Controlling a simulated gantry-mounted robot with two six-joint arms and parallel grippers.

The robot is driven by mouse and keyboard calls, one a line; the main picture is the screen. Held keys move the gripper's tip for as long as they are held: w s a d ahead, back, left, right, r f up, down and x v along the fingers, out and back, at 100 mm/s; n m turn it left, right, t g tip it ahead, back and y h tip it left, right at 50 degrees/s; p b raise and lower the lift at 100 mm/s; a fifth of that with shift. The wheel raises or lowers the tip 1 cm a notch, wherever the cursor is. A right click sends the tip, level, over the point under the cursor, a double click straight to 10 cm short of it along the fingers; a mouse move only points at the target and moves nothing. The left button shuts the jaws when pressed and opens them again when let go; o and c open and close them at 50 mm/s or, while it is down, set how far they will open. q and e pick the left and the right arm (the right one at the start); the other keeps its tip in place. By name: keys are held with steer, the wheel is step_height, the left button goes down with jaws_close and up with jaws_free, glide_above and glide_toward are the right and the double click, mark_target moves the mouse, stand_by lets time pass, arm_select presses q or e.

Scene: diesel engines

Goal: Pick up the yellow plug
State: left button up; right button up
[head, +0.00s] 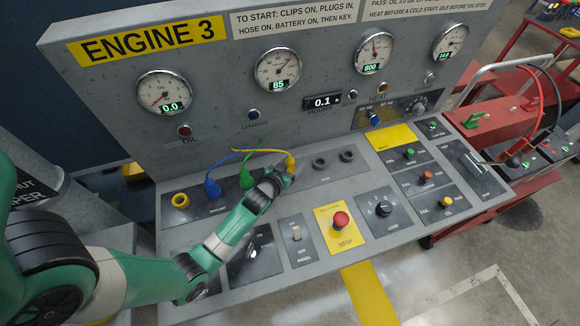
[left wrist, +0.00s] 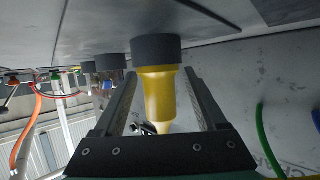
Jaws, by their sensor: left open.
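The yellow plug (head: 291,161) has a yellow cable and sits at a dark socket on the engine control panel in the head view. In the left wrist view the yellow plug (left wrist: 160,95) stands between the two fingers, its wide end against a dark round collar. My left gripper (head: 284,173) is at the plug, and its fingers (left wrist: 165,100) are open on both sides of it, with a gap visible on each side. The fingertips are partly hidden in the head view. My right gripper is in neither view.
A blue plug (head: 212,188) and a green plug (head: 246,179) stand to the left, with a yellow ring socket (head: 180,201) beyond. Empty dark sockets (head: 320,163) lie to the right. A red stop button (head: 341,219) and a load knob (head: 383,209) are nearer the front.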

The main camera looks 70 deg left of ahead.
arm_select(q)
steer(key=shift+x, duration=0.85)
jaws_close()
steer(key=shift+r, duration=0.5)
step_height(320, 180, up, 3)
steer(key=shift+d+f+p, duration=0.1)
steer(key=shift+p, duration=0.7)
steer(key=s+d+r+p, duration=0.1)
steer(key=d+r+p, duration=0.1)
steer(key=d+r, duration=0.2)
steer(key=s+d+r+p, duration=0.1)
steer(key=d+r+p, duration=0.2)
steer(key=d, duration=0.7)
step_height(320, 180, up, 2)
steer(key=shift+s+r, duration=0.1)
steer(key=shift+s, duration=0.05)
